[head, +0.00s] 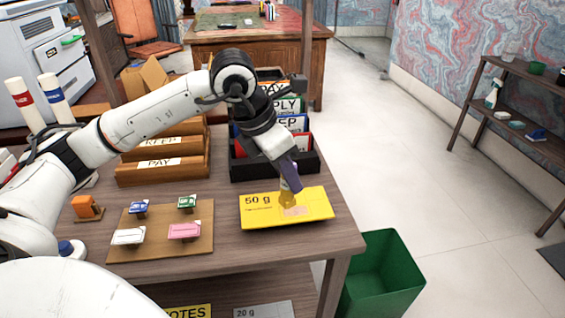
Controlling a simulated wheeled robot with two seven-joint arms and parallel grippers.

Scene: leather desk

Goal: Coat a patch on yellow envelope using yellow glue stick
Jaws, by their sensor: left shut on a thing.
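The yellow envelope (262,216), marked "50 g", lies on the desk near its right front corner. A pale pinkish patch (296,211) shows on its lower middle. My left gripper (291,182) points down over the envelope and is shut on the yellow glue stick (287,200). The stick's lower end is at the envelope beside the patch; I cannot tell whether it touches. The gripper's fingers hide the stick's upper part. My right gripper is not in view.
A board (160,245) with several small stamps stands left of the envelope. Wooden sorters (163,170) and a black tray (262,168) with folders stand behind. A green bin (385,272) is on the floor at the right, beyond the desk (335,242) edge.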

